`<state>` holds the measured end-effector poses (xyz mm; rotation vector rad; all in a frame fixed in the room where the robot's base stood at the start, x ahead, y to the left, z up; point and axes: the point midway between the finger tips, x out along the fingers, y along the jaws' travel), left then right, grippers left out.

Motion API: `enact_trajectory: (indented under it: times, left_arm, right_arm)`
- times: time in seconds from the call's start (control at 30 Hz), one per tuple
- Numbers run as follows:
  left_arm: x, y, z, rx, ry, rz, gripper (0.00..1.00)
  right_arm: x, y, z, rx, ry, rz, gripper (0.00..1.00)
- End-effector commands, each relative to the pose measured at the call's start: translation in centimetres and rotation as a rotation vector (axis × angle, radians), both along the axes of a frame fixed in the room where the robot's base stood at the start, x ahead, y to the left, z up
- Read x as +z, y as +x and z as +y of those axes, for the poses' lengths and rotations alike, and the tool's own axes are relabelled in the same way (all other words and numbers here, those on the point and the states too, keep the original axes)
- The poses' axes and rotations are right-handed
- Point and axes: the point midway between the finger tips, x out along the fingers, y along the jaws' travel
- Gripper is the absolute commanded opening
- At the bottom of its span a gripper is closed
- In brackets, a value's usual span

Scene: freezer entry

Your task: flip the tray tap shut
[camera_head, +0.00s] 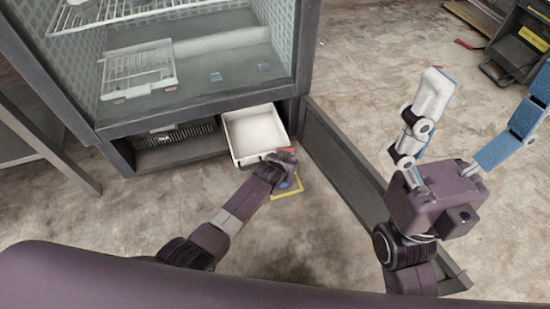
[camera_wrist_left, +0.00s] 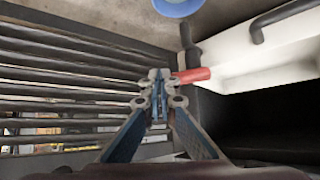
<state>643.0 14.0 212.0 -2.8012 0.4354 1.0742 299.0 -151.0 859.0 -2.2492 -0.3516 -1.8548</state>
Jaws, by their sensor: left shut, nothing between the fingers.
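The white tray (camera_head: 255,135) is pulled out of the bottom opening of the glass-fronted freezer; part of it also shows in the left wrist view (camera_wrist_left: 262,52). The tap's red lever (camera_wrist_left: 190,76) sticks out sideways beside a dark pipe (camera_wrist_left: 187,42); in the head view a bit of red (camera_head: 287,150) shows at the tray's front corner. My left gripper (camera_head: 277,162) is at this corner, shut and empty; its fingertips (camera_wrist_left: 157,82) are right beside the lever. Whether they touch is unclear. My right gripper (camera_head: 488,90) is raised at the right, fingers wide apart, empty.
A blue bowl (camera_wrist_left: 178,7) is on the floor near the tap, partly hidden in the head view (camera_head: 290,184) by my left gripper, on a yellow-edged mark (camera_head: 288,193). A dark panel (camera_head: 345,165) extends along the tray's right. A slatted grille (camera_wrist_left: 60,85) is close by.

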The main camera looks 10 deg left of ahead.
Motion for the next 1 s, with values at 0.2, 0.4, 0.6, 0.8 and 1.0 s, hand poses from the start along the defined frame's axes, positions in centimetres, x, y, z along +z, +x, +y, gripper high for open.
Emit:
enact_trajectory:
  times: [0.2,0.4,0.6,0.8,1.0]
  left_arm:
    - [0.0,0.3,-0.3,0.0,0.0,0.001,0.0]
    - [-0.1,0.3,-0.3,0.001,0.001,0.001,0.0]
    - [0.0,0.4,-0.1,0.001,0.001,0.001,0.0]
    - [0.1,0.8,0.6,0.001,0.001,0.0,0.0]
    - [0.0,1.1,1.2,0.0,0.002,0.001,0.0]
  right_arm:
    - [-0.2,0.1,0.0,0.001,-0.001,0.009,0.83]
    - [-0.2,0.0,0.0,0.001,-0.001,0.009,0.83]
    - [-0.1,0.0,0.0,0.0,-0.001,0.008,0.83]
    - [0.1,0.0,0.0,0.0,0.0,0.006,0.83]
    - [0.1,-0.2,-0.1,-0.001,0.001,0.006,0.83]
